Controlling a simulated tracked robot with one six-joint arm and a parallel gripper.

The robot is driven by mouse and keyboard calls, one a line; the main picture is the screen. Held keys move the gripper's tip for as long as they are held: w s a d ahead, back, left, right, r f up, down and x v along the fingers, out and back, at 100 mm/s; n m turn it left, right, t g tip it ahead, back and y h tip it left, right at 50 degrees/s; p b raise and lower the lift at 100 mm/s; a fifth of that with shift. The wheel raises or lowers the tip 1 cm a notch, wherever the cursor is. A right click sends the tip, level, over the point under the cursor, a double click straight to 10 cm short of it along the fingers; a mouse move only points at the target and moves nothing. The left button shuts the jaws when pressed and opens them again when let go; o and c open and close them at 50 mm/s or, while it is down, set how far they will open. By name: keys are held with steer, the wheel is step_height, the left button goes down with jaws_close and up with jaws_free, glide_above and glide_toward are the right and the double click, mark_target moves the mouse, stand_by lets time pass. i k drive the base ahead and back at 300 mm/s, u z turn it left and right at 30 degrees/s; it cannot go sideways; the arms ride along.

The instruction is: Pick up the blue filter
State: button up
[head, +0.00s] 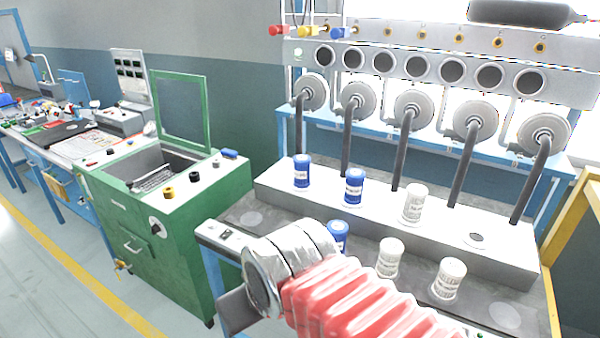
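Three blue filters with white labels are in the head view. One blue filter (302,171) stands upright at the left of the raised grey ledge. A second blue filter (353,187) stands to its right on the same ledge. A third blue filter (338,235) is lower, on the dark bench top, its lower part hidden behind my arm. My arm, with a red bellows sleeve and silver wrapping, crosses the front of the bench. The fingers of my gripper do not show, and I see no filter held.
White filters stand on the ledge (414,204) and on the bench top (390,257), (449,279). A green cabinet (185,240) stands to the left. The floor at far left is clear.

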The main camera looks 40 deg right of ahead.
mark_target(302, 169)
steer(key=u, duration=0.05)
steer(key=i, duration=1)
steer(key=z, duration=0.05)
